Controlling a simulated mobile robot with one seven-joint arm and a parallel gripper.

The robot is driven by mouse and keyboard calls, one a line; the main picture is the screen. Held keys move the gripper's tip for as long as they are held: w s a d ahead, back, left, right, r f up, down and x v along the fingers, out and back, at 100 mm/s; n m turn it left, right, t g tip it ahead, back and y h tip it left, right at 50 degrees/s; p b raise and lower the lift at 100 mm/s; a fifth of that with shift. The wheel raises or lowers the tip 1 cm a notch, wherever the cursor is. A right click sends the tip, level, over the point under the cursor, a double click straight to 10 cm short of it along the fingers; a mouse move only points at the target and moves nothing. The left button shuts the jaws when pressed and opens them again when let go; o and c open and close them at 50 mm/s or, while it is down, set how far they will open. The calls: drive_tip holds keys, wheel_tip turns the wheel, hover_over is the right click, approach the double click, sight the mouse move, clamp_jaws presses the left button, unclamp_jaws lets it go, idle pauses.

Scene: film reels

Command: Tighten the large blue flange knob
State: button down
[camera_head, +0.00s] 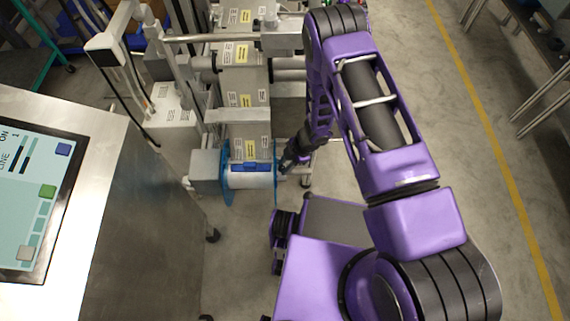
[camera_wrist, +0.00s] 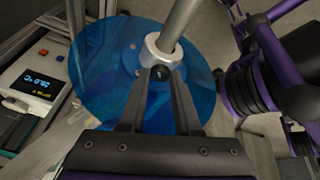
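The large blue flange (camera_wrist: 95,85) is a round translucent disc that fills the middle of the wrist view. A grey shaft (camera_wrist: 183,22) ends in a pale metal collar (camera_wrist: 152,52) at its centre. A small dark knob (camera_wrist: 161,74) sits on the near side of the collar. My gripper (camera_wrist: 161,72) points at the collar, its two fingers apart on either side of the knob. Whether either finger touches the knob is not clear. In the head view my gripper (camera_head: 287,162) is at the right side of the roll with blue flanges (camera_head: 228,190).
A small device with a lit display (camera_wrist: 40,82) stands left of the flange in the wrist view. In the head view the reel machine (camera_head: 243,130) runs away from me, and a steel cabinet with a touchscreen (camera_head: 35,190) stands left. Open floor (camera_head: 450,130) lies right.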

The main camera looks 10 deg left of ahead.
drive_tip(key=m+b, duration=0.1)
drive_tip(key=m+t+b, duration=0.1)
drive_tip(key=m+b, duration=0.1)
drive_tip(key=shift+s+f+y, duration=0.15)
drive_tip(key=shift+f+y, duration=0.05)
drive_tip(key=shift+y, duration=0.2)
drive_tip(key=shift+r+m+t+b, duration=0.2)
drive_tip(key=shift+m+t+b, duration=0.25)
drive_tip(key=shift+m, duration=0.25)
drive_tip(key=c, duration=0.9)
unclamp_jaws()
drive_tip(key=shift+d, duration=0.1)
